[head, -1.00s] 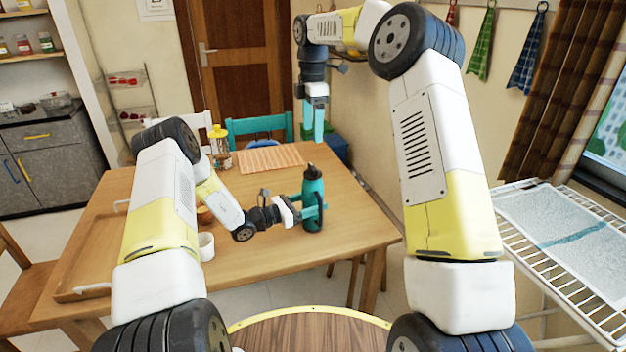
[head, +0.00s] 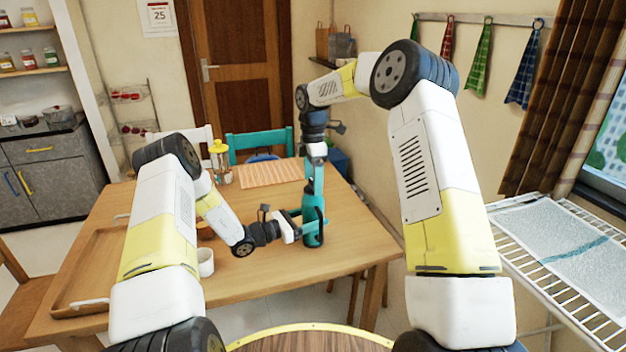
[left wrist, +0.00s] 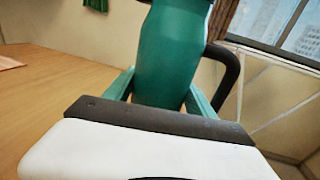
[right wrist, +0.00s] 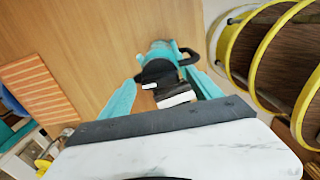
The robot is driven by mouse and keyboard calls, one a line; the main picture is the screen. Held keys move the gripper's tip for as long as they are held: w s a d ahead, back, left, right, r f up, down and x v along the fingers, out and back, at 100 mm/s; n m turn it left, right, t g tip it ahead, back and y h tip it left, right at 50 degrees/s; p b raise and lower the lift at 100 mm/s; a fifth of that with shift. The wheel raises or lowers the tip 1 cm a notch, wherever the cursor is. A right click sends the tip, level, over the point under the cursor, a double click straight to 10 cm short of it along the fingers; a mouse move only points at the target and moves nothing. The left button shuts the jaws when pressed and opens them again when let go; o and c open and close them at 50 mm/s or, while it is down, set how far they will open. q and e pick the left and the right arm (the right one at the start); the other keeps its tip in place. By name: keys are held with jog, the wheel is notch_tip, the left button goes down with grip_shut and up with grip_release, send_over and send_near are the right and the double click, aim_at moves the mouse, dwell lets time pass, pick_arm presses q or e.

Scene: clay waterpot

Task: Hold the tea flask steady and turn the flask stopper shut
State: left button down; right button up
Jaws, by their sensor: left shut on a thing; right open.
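The teal tea flask (head: 312,232) stands upright near the table's right edge, its dark handle on the right. My left gripper (head: 300,225) is shut around the flask's body from the left; the left wrist view shows the flask (left wrist: 168,55) between its fingers. My right gripper (head: 316,185) points down above the flask. Its open fingers (right wrist: 165,92) straddle the dark stopper (right wrist: 160,72) in the right wrist view, with a gap visible on the left side. Whether either finger touches the stopper cannot be told. In the head view the fingers hide the stopper.
A white mug (head: 206,262) stands left of the flask on the wooden table (head: 270,280). A woven placemat (head: 270,173) and a yellow-lidded jar (head: 219,160) lie behind. A wooden tray (head: 90,262) is at the left. A wire rack (head: 530,262) stands at the right.

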jog(key=c, duration=1.4)
jog(key=shift+m, duration=0.4)
jog(key=m, duration=1.3)
jog(key=shift+r, duration=0.1)
jog(key=shift+m, duration=2)
jog(key=shift+w, duration=0.1)
